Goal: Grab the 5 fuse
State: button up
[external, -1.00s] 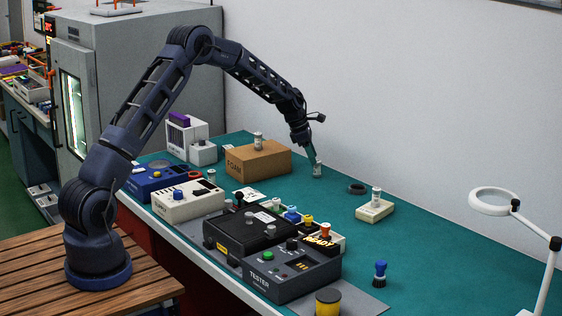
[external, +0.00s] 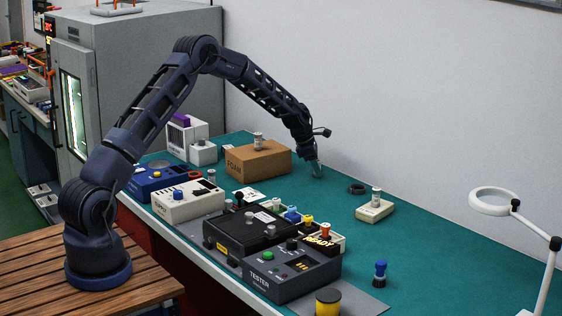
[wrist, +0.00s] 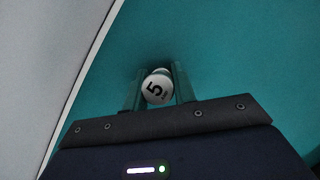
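The 5 fuse (wrist: 157,90) shows in the wrist view as a pale round cap marked with a black 5. It stands between the two green fingers of my gripper (wrist: 159,88), one on each side. The cap's edges come very close to both fingers; whether they press on it cannot be made out. In the external view my gripper (external: 316,169) points down at the green bench top, and its fingers largely hide the fuse.
A brown foam block (external: 265,163) with a fuse on top stands left of my gripper. A dark ring (external: 357,188) and a pale block (external: 375,211) holding another fuse are to the right. The tester (external: 290,270) and boxes stand in front. The wall is behind.

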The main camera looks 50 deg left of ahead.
jog(key=shift+c, duration=1.2)
